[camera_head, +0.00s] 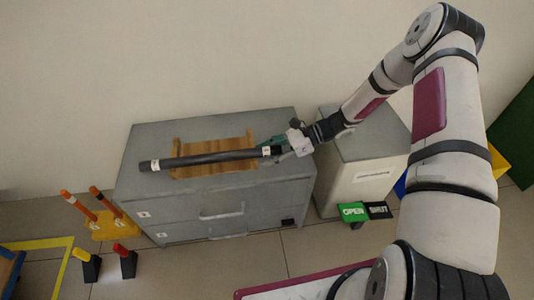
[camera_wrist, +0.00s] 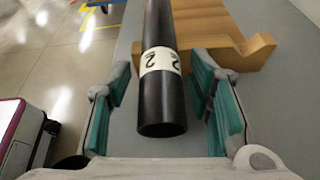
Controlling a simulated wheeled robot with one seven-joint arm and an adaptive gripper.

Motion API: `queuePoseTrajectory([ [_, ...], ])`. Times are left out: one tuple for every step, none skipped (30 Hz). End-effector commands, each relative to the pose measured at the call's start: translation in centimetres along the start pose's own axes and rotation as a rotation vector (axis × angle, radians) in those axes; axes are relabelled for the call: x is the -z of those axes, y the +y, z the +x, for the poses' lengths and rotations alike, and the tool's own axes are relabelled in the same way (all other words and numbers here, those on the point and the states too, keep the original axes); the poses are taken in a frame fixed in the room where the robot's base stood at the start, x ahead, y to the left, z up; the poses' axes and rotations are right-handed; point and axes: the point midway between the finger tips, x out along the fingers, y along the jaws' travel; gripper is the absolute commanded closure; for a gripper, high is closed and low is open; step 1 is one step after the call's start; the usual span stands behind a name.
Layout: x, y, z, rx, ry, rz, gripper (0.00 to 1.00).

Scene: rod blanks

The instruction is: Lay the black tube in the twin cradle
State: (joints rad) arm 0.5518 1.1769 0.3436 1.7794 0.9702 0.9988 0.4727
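The black tube (camera_head: 212,158) lies lengthwise across the wooden twin cradle (camera_head: 236,168) on top of the grey cabinet. Its near end, with a white band marked 2, shows in the wrist view (camera_wrist: 162,108). There it crosses one wooden end support (camera_wrist: 215,35) of the cradle, left of a notch in the wood. I cannot tell whether the tube is fully seated. My gripper (camera_head: 284,147) is at the tube's right end. In the wrist view my gripper (camera_wrist: 165,100) is open, its teal pads on both sides of the tube with gaps between.
The grey cabinet (camera_head: 215,205) has drawers with handles. A pale box (camera_head: 365,185) stands right of it, near green OPEN and black SHUT signs (camera_head: 354,211). Orange rods (camera_head: 78,205) stand in a yellow holder at left, with two dark blocks (camera_head: 90,266) on the floor.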

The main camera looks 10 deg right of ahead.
Motion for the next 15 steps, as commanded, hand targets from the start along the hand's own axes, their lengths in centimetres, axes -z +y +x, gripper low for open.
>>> queuePoseTrajectory([
  [0.0,0.0,0.0,0.0,0.001,0.0,0.53],
  [0.0,0.0,0.0,0.0,0.001,0.0,0.53],
  [0.0,0.0,-0.1,0.001,0.001,0.0,0.53],
  [0.0,0.0,-0.2,0.001,0.001,0.0,0.53],
  [0.0,0.0,-0.4,0.001,0.001,0.0,0.53],
  [0.0,-0.1,-0.7,0.002,0.001,0.0,0.53],
  [0.0,-0.1,-1.1,0.003,0.0,0.0,0.53],
  [0.0,-0.1,-1.5,0.003,0.0,0.0,0.53],
  [0.1,-0.1,-2.1,0.004,0.002,0.0,0.53],
  [0.1,-0.1,-2.7,0.004,0.002,-0.001,0.53],
  [0.1,-0.1,-3.3,0.004,0.002,-0.001,0.53],
  [0.0,-0.1,-4.1,0.005,0.002,-0.002,0.53],
  [0.0,-0.1,-4.7,0.005,0.002,-0.001,0.53],
  [0.1,-0.1,-5.4,0.004,0.002,-0.001,0.53],
  [0.1,-0.1,-6.2,0.004,0.002,0.0,0.53],
])
